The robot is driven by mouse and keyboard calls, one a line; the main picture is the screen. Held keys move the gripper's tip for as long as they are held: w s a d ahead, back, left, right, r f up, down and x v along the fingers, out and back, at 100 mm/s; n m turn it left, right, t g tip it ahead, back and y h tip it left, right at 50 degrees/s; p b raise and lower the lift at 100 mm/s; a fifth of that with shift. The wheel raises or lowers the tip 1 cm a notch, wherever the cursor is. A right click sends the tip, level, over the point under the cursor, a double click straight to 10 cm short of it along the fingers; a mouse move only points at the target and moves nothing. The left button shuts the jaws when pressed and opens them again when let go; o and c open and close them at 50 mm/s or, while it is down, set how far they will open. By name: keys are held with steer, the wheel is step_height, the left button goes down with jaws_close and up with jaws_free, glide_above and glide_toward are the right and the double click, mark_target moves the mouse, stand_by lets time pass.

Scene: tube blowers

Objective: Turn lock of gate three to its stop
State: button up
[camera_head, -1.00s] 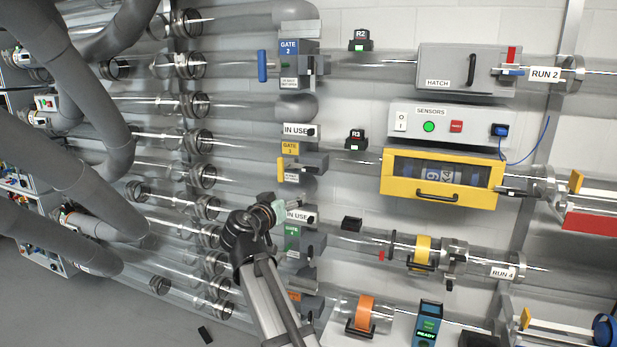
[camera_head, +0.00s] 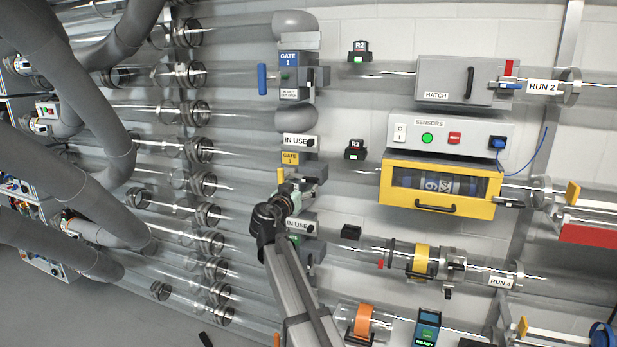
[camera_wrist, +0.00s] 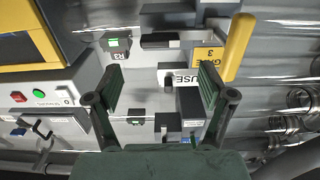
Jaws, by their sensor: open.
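Gate three is the unit with the yellow label (camera_head: 290,158) and a yellow handle (camera_head: 281,180) at its left, beside a dark grey block (camera_head: 314,172). In the wrist view its yellow label (camera_wrist: 207,56) and yellow handle (camera_wrist: 238,46) are at the upper right. I cannot clearly pick out the lock on the dark fittings beside the label. My gripper (camera_head: 289,194) is just below gate three in the head view and partly covers its lower side. In the wrist view my gripper (camera_wrist: 160,82) is open, its two fingers apart with nothing held between them.
An "IN USE" sign (camera_head: 298,141) is above gate three, and another (camera_head: 301,226) is below it, near my arm. The R3 unit (camera_head: 355,150) and yellow-framed box (camera_head: 440,188) are to the right. Clear tubes run across the wall at left.

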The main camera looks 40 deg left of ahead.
mark_target(309, 180)
steer(key=p+x, duration=0.1)
steer(key=x, duration=0.4)
steer(key=shift+w+a, duration=0.25)
steer(key=shift+w, duration=0.05)
steer(key=shift+w+a+p, duration=0.1)
steer(key=shift+w+p, duration=0.3)
steer(key=shift+w, duration=0.2)
jaws_close()
